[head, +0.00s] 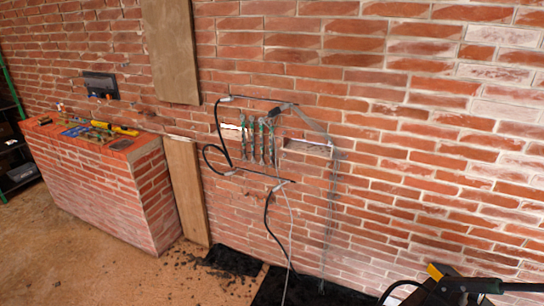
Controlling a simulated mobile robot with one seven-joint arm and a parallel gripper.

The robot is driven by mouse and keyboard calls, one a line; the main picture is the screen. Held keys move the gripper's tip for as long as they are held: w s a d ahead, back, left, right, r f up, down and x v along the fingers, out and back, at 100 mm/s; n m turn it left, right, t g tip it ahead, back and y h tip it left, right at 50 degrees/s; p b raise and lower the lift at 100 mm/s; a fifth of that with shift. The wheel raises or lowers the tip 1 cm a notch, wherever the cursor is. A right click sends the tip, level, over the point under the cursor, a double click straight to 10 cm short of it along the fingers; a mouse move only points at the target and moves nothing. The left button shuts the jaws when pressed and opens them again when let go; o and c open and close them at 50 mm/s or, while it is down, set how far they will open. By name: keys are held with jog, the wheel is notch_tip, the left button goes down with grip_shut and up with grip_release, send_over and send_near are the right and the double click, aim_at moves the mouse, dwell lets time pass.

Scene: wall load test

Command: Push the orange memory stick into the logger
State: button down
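The orange memory stick cannot be made out for certain in the head view; small items on the brick counter are too small to tell apart. A dark box (99,84) on the wall above the counter, with small coloured leads below it, may be the logger; I cannot be sure, and no slot can be made out. My gripper is not in view.
The brick counter (105,195) at left carries a yellow tool (125,130) and a blue item (76,131). Gauges (257,142) and black hoses (218,125) are on the wall. Yellow-and-black equipment (445,284) stands lower right. Rubble (190,262) lies by the wall; sandy floor in front of the counter is clear.

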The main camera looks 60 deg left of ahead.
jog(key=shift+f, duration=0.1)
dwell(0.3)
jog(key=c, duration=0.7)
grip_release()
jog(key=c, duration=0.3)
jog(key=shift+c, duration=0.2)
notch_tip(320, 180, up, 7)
jog(key=p, duration=0.7)
